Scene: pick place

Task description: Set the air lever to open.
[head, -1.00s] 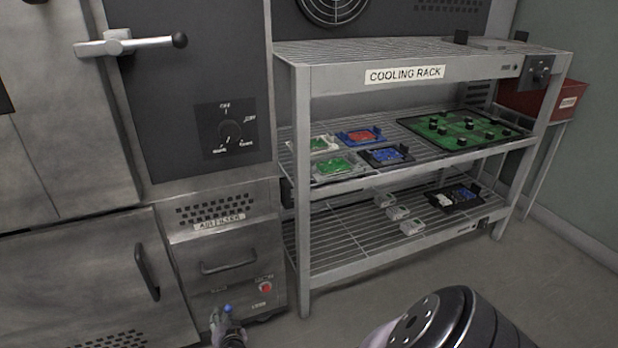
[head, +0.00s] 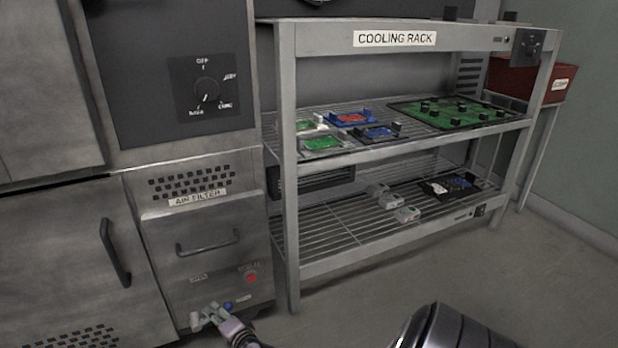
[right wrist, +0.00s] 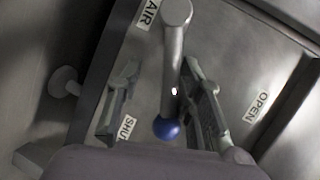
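The air lever, a grey metal rod with a blue ball end (right wrist: 167,129), shows in the right wrist view. Its round pivot is at the top and the ball lies closer to the SHUT label (right wrist: 127,127) than to the OPEN label (right wrist: 257,106). My right gripper (right wrist: 160,75) is open, with one finger on each side of the rod; I see gaps on both sides, wider on the left. In the head view the right gripper (head: 208,318) is low at the air filter cabinet, beside the small blue ball (head: 228,307). My left gripper is out of view.
The air filter cabinet (head: 205,216) has a handle (head: 208,244) and a red button (head: 252,278) above the lever. A cooling rack (head: 289,200) with trays and parts stands to its right.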

